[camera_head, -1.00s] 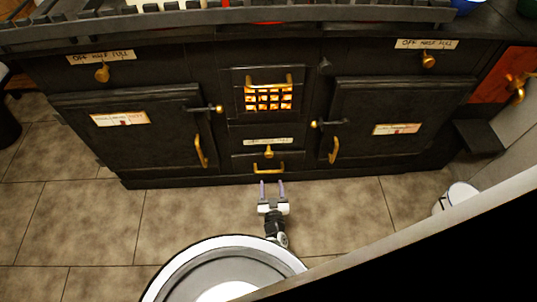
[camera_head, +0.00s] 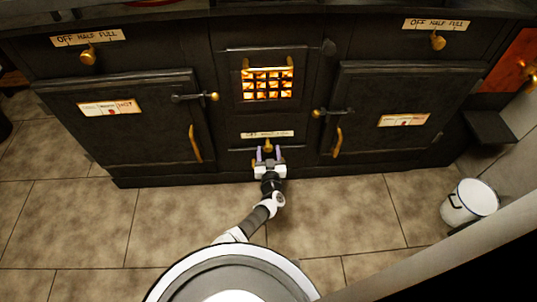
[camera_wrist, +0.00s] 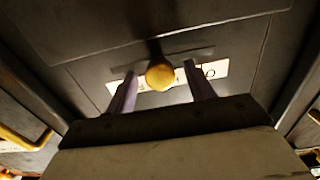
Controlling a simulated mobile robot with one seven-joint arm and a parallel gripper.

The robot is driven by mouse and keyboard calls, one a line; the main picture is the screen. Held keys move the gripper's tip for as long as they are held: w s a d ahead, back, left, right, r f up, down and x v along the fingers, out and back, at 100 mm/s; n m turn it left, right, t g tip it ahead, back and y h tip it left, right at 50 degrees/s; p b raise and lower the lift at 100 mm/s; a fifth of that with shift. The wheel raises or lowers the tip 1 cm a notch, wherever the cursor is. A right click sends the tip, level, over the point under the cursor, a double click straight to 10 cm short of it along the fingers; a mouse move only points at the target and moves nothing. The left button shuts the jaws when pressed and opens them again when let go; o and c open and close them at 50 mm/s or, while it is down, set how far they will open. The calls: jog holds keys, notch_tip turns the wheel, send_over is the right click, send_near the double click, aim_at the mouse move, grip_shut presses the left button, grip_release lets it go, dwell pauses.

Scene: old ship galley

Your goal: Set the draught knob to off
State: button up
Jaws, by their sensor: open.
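A small brass knob (camera_head: 268,146) sits low in the middle of the black stove, just under a white label plate (camera_head: 267,134). My gripper (camera_head: 268,155) is open in front of it. In the wrist view the round yellow end of the knob (camera_wrist: 160,76) shows between my two purple fingers (camera_wrist: 161,70), with a gap on each side. The knob partly covers the label plate (camera_wrist: 215,69) behind it, and the wording there is not readable. I cannot tell the knob's setting or how deep it sits between the fingers.
Similar brass knobs under "OFF HALF FULL" plates are at upper left (camera_head: 88,56) and upper right (camera_head: 437,41). A glowing grate (camera_head: 268,82) is above. Oven doors with brass handles flank the centre (camera_head: 195,144) (camera_head: 337,142). A white pot (camera_head: 469,203) stands on the floor at right.

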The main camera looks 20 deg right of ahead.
jog(key=shift+w, duration=0.15)
jog(key=shift+c, duration=0.3)
grip_shut()
jog(key=a, duration=0.1)
jog(key=w+a+b, duration=0.1)
jog(key=a, duration=0.1)
jog(key=a+b, duration=0.1)
jog(key=a, duration=0.1)
jog(key=shift+w, duration=0.25)
jog(key=shift+w+a, duration=0.15)
jog(key=shift+a, duration=0.45)
jog(key=shift+o, duration=0.3)
grip_release()
jog(key=shift+a, duration=0.15)
